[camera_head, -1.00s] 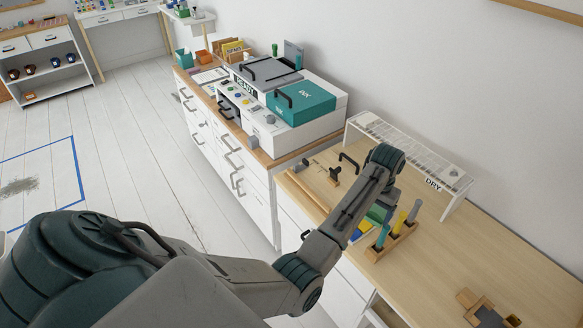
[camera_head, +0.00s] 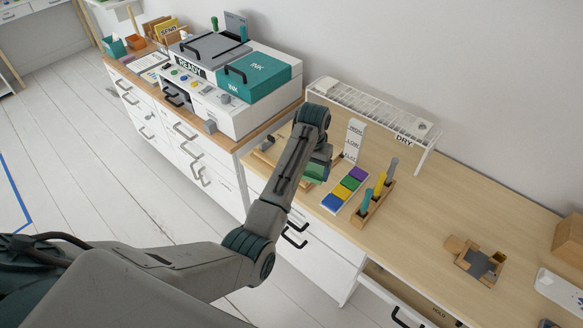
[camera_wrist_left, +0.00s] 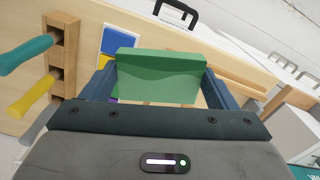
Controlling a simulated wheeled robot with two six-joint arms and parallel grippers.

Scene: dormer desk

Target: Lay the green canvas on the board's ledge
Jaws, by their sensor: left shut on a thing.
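My left gripper (camera_head: 318,174) hangs over the desk, just left of a strip of coloured squares (camera_head: 345,190). In the left wrist view its two blue fingers are shut on the green canvas (camera_wrist_left: 160,75), a flat green block held across between them. In the head view only a small green part of the canvas (camera_head: 314,170) shows beside the wrist. The board's ledge cannot be clearly made out; wooden strips (camera_wrist_left: 238,78) show beyond the right finger, and my arm covers part of that area. My right gripper is not in view.
A wooden holder with several coloured handles (camera_head: 372,208) stands right of the strip. A white upright sign (camera_head: 354,140) and a white rack marked DRY (camera_head: 368,110) stand behind. A wooden corner piece (camera_head: 476,262) lies farther right. The desk between is clear.

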